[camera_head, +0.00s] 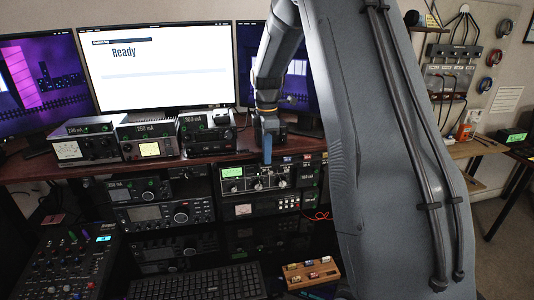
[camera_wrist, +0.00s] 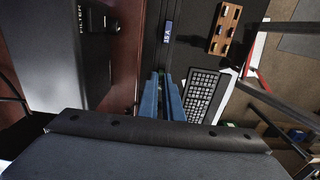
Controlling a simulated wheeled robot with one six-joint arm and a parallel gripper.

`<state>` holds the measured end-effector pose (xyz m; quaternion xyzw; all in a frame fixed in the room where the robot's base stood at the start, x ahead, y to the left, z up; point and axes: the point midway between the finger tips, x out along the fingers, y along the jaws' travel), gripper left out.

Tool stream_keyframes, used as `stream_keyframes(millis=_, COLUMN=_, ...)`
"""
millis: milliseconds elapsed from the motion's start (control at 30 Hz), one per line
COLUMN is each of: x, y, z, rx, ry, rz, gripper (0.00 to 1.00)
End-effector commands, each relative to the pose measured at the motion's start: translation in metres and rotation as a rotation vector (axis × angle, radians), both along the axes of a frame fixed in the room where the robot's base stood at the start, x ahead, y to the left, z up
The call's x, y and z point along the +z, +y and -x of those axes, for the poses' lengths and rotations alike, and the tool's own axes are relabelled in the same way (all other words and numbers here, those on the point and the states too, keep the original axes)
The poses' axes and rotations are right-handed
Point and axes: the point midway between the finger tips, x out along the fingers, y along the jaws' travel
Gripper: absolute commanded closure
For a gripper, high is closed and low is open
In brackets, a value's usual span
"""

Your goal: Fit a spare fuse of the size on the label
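A wooden fuse block (camera_head: 325,277) holding several small fuses lies on the desk, low in the head view. It also shows at the top right of the wrist view (camera_wrist: 213,45). My gripper (camera_head: 267,150) points down, its blue fingers in front of the shelf edge and just above the radio with a green display (camera_head: 232,172). In the wrist view my gripper (camera_wrist: 159,76) shows two blue fingers with a narrow dark gap and nothing visible between them. Units on the shelf carry current labels: 200 mA (camera_head: 85,145), 250 mA (camera_head: 149,140) and 300 mA (camera_head: 207,133). Fuse markings are too small to read.
A monitor reading "Ready" (camera_head: 160,68) stands behind the shelf (camera_head: 55,170). A keyboard (camera_head: 205,284) lies left of the fuse block, a mixer (camera_head: 70,265) farther left. A black radio (camera_head: 160,213) sits under the shelf. My arm hides much of the right side.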

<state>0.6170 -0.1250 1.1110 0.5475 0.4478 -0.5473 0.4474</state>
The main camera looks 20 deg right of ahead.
Motion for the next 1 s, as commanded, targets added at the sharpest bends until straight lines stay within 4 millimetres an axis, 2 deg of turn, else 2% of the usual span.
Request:
stream_keyframes(millis=33, x=0.000, y=0.000, z=0.000, rx=0.000, ry=0.000, rz=0.000, gripper=0.86)
stream_keyframes(millis=100, x=0.000, y=0.000, z=0.000, rx=0.000, ry=0.000, rz=0.000, gripper=0.74)
stream_keyframes(millis=133, x=0.000, y=0.000, z=0.000, rx=0.000, ry=0.000, rz=0.000, gripper=0.72)
stream_keyframes(millis=467, x=0.006, y=0.000, z=-0.001, rx=0.000, ry=-0.003, rz=0.001, gripper=0.72)
stream_keyframes(millis=800, x=0.057, y=0.000, z=-0.001, rx=0.000, ry=-0.005, rz=0.001, gripper=0.72)
stream_keyframes(millis=1000, x=0.075, y=0.000, z=0.000, rx=0.000, ry=-0.002, rz=0.000, gripper=0.72)
